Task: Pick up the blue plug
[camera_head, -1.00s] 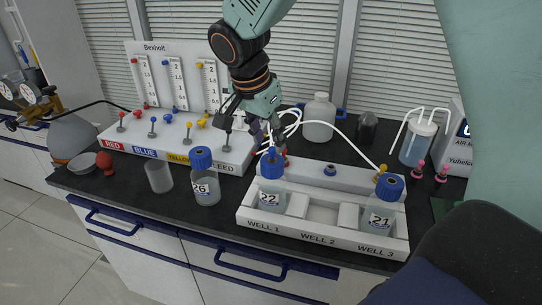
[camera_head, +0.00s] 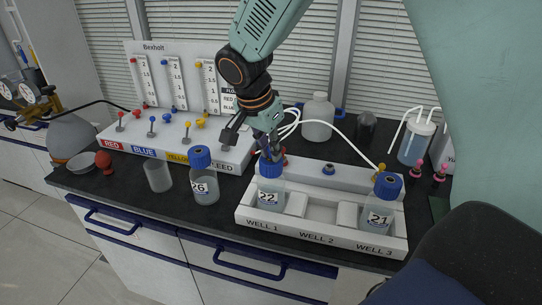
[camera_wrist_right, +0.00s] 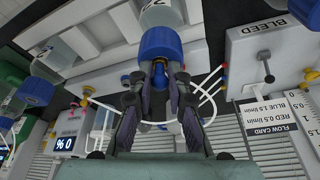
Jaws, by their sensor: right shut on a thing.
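My right gripper (camera_head: 269,152) is at the top of bottle 22 (camera_head: 270,195), which stands upright in well 1 of the white rack. In the right wrist view, my gripper's dark fingers (camera_wrist_right: 160,83) are shut on the small blue plug (camera_wrist_right: 159,76). The plug is in line with the bottle's blue cap (camera_wrist_right: 160,43); I cannot tell whether it is still seated in it. In the head view the fingers hide most of the plug. My left gripper is not in view.
Bottle 21 (camera_head: 382,205) stands in well 3 of the white rack (camera_head: 312,236). Bottle 26 (camera_head: 204,180) and a clear beaker (camera_head: 158,175) stand to the left. Behind are the flow panel (camera_head: 140,60) and white tubes (camera_head: 345,132).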

